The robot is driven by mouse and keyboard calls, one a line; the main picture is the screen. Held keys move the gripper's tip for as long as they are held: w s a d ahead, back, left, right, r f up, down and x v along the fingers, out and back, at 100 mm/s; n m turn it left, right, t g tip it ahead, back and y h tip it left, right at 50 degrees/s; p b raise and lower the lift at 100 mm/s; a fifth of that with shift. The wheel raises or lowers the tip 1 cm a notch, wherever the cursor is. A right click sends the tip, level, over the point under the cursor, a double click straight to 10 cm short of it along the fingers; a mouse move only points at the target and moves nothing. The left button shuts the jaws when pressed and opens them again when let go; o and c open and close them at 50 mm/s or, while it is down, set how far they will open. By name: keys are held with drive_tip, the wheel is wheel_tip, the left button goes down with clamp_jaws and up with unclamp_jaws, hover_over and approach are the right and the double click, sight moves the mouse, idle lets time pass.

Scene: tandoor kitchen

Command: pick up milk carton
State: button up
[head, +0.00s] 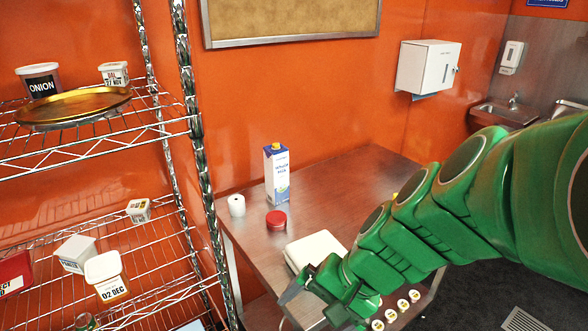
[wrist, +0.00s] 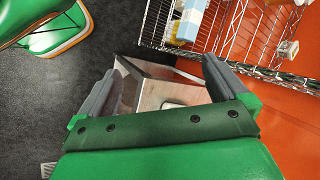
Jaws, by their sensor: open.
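The milk carton (head: 276,176) is white and blue with a yellow cap. It stands upright near the back left of the metal table (head: 345,190) in the head view. My gripper (head: 287,303) is low at the table's front left edge, in front of the carton and well apart from it. In the wrist view my gripper (wrist: 150,75) has its two grey fingers spread with nothing held between them. I cannot make out the carton in the wrist view.
A wire shelf (head: 150,240) with tubs stands close on the left. A dispenser (head: 428,67) hangs on the orange wall.

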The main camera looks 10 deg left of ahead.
sight(282, 180)
drive_tip(key=w+d+f+t+h, duration=0.25)
drive_tip(key=w+d, duration=0.35)
drive_tip(key=w, duration=0.6)
drive_tip(key=w+d+f+t+h, duration=0.25)
drive_tip(key=w+d, duration=0.35)
drive_tip(key=w, duration=0.5)
drive_tip(key=w+d+r+n+t+h, duration=0.1)
drive_tip(key=w+n+t+h, duration=0.3)
drive_tip(key=w, duration=1.7)
drive_tip(key=w+a+f+n+t+y, duration=0.2)
drive_tip(key=w+a+n+t+y, duration=0.3)
drive_tip(key=w+a, duration=0.6)
drive_tip(key=a+f+n+y, duration=0.1)
drive_tip(key=a+f+y, duration=0.1)
drive_tip(key=a, duration=0.4)
drive_tip(key=w+a+f+n+y, duration=0.1)
drive_tip(key=a+f+n+y, duration=0.1)
drive_tip(key=a+y, duration=0.2)
drive_tip(key=w+a+f+n+g+y, duration=0.1)
drive_tip(key=a+f+y, duration=0.1)
drive_tip(key=a, duration=0.6)
drive_tip(key=shift+a+n+y, duration=0.3)
drive_tip(key=shift+y, duration=0.5)
drive_tip(key=shift+w+a+f+m+y, duration=0.45)
drive_tip(key=shift+w+a+m+y, duration=0.15)
drive_tip(key=shift+a+m, duration=0.2)
